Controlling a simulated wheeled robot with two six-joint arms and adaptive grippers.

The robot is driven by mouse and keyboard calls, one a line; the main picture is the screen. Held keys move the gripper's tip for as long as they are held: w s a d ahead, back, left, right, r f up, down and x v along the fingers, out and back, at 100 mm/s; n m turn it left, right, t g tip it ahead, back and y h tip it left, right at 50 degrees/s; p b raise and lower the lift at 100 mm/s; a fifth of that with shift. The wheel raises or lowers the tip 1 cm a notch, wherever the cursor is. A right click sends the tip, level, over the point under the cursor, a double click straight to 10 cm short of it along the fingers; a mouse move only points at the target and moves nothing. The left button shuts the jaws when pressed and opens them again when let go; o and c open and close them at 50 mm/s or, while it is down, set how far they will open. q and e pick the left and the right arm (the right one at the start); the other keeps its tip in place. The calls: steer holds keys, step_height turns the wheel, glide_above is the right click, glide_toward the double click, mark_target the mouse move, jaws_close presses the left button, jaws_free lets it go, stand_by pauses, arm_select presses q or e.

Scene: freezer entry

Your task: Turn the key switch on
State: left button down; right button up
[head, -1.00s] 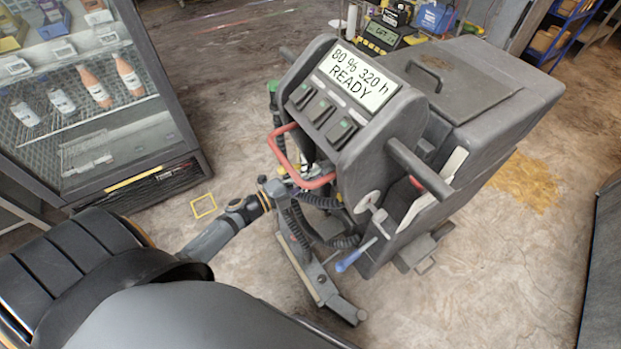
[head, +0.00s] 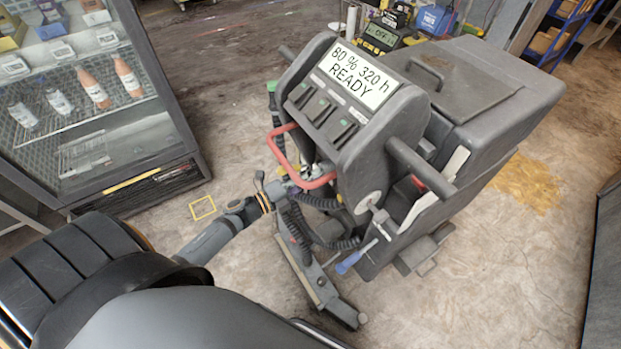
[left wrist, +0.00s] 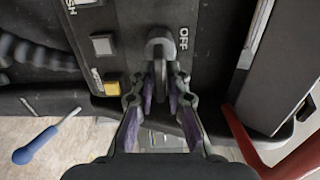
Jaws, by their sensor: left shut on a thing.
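The key switch (left wrist: 160,44) is a grey key on the dark panel of the floor machine (head: 340,130), with the letters OFF beside it on the right in the left wrist view. My left gripper (left wrist: 161,82) is shut on the key, one finger on each side of its lower part. In the head view my left gripper (head: 287,185) reaches in under the red handle, and the key is hidden there. The machine's display (head: 357,78) reads "80 % 320 h READY". My right gripper is in neither view.
The red handle (left wrist: 262,140) passes close at the right. A blue-handled tool (left wrist: 30,152) is at lower left. A glass-door freezer (head: 90,100) stands left; open floor lies between.

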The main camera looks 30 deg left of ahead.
arm_select(q)
steer(key=c, duration=1.4)
jaws_free()
steer(key=shift+c, duration=0.2)
steer(key=v, duration=1.2)
